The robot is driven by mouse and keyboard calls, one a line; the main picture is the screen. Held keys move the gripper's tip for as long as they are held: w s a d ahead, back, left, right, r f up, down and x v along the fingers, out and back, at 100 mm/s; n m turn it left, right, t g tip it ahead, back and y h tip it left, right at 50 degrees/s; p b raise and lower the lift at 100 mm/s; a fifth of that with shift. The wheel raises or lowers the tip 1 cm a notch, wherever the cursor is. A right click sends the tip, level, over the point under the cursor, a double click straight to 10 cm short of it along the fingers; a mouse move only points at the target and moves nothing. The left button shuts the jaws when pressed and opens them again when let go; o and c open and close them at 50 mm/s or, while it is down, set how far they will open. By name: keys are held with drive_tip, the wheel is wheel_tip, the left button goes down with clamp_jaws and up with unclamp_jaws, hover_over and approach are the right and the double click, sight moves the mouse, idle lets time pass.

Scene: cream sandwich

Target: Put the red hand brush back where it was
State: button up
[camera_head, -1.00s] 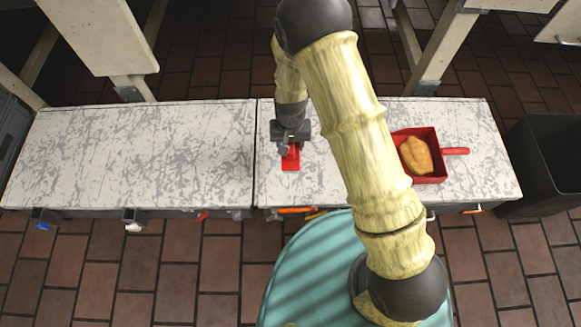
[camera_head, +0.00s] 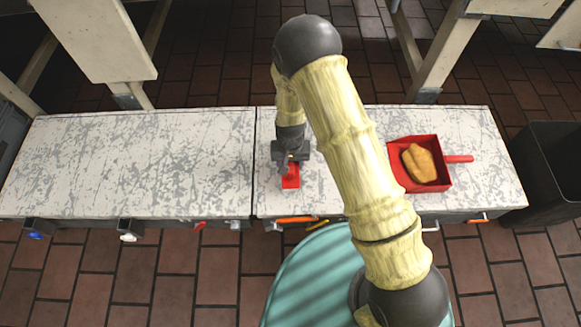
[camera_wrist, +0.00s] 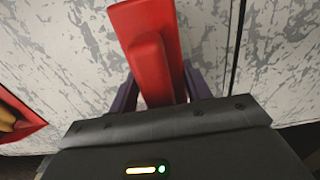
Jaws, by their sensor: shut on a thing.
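The red hand brush (camera_head: 290,181) is in my gripper (camera_head: 289,165), over the right-hand table between the seam and my arm. In the wrist view the brush (camera_wrist: 152,45) runs up from between the two dark fingers (camera_wrist: 160,92), which are shut on it. The dark gripper body covers the brush's near end there. I cannot tell whether the brush touches the tabletop. In the head view my gripper hides part of the brush.
A red dustpan (camera_head: 441,182) holding a tan lump (camera_head: 418,163) lies to the right on the table (camera_head: 480,130). The left table (camera_head: 130,165) is clear. Several tools hang along the front edge, including an orange-handled one (camera_head: 295,219). A dark bin (camera_head: 550,170) stands at right.

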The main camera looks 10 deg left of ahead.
drive_tip(key=shift+f+b, duration=0.35)
drive_tip(key=shift+f, duration=1.1)
drive_tip(key=shift+f, duration=0.15)
drive_tip(key=o, duration=1.2)
wheel_tip(320, 180, up, 12)
drive_tip(key=p, duration=0.5)
drive_tip(key=shift+r, duration=0.2)
